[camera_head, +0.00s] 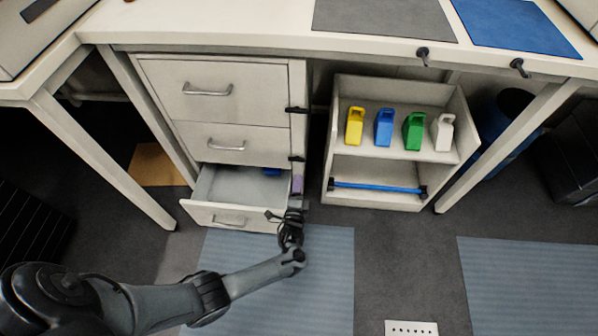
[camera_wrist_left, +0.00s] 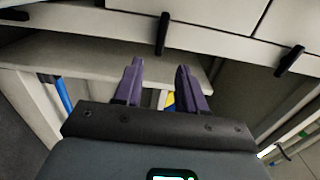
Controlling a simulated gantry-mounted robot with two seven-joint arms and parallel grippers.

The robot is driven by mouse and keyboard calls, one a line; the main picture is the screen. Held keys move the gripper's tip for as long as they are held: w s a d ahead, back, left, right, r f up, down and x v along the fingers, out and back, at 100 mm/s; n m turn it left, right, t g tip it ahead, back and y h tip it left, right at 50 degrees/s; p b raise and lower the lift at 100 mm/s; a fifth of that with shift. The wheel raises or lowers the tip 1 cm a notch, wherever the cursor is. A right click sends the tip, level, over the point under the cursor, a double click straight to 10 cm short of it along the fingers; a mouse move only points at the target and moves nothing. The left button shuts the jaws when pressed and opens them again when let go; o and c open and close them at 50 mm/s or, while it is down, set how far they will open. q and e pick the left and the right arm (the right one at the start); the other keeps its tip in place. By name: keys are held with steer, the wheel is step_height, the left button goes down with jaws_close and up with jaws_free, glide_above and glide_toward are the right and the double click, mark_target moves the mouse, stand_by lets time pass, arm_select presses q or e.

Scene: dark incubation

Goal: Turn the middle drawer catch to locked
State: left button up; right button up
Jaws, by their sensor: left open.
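The middle drawer catch (camera_head: 297,158) is a small black bar on the right post of the drawer unit, beside the middle drawer (camera_head: 228,145). It lies roughly crosswise. In the left wrist view, the nearer black bar (camera_wrist_left: 162,33) appears to be this catch, just beyond the fingertips. My left gripper (camera_head: 297,180) is open and empty, with purple fingers, just below the catch and apart from it. Its two fingers (camera_wrist_left: 158,75) show clearly in the wrist view. The middle drawer looks closed. My right gripper is not in view.
The upper catch (camera_head: 296,109) also lies crosswise. The bottom drawer (camera_head: 228,217) is pulled open, close to my left arm, with something blue inside. An open shelf unit (camera_head: 328,190) with several coloured bottles and a blue bar stands to the right. The worktop (camera_head: 250,30) overhangs above.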

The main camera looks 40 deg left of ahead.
arm_select(q)
steer(key=shift+v, duration=1.25)
